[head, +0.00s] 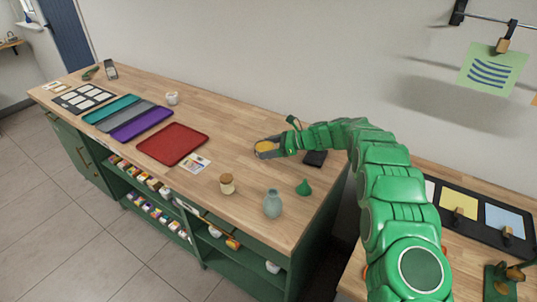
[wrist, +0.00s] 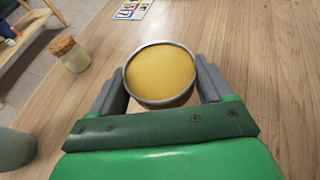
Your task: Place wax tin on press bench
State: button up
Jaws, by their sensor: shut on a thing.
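My gripper (head: 264,150) is shut on the wax tin, a round silver tin with yellow wax inside. In the wrist view the tin (wrist: 160,74) sits between the two grey fingers, its open top facing the camera. In the head view the tin (head: 267,146) shows small at the end of my green arm, over the wooden top of the long green bench (head: 235,128). I cannot tell whether it touches the wood. A second wooden bench (head: 458,262) stands at the right; I cannot tell from the frames which is the press bench.
A corked jar (head: 227,184), a grey-green vase (head: 272,204), a green cone (head: 303,187) and a black block (head: 315,158) stand near the tin. A red tray (head: 172,144) lies to its left. A black print tray (head: 470,216) lies on the right bench.

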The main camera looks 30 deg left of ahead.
jog(key=shift+w+a+f, duration=0.2)
jog(key=shift+w+f, duration=0.05)
jog(key=shift+f, duration=1.4)
jog(key=shift+f, duration=0.25)
jog(key=o, duration=1.2)
jog(key=v, duration=0.7)
jog(key=shift+w+d, duration=0.1)
jog(key=shift+d, duration=0.3)
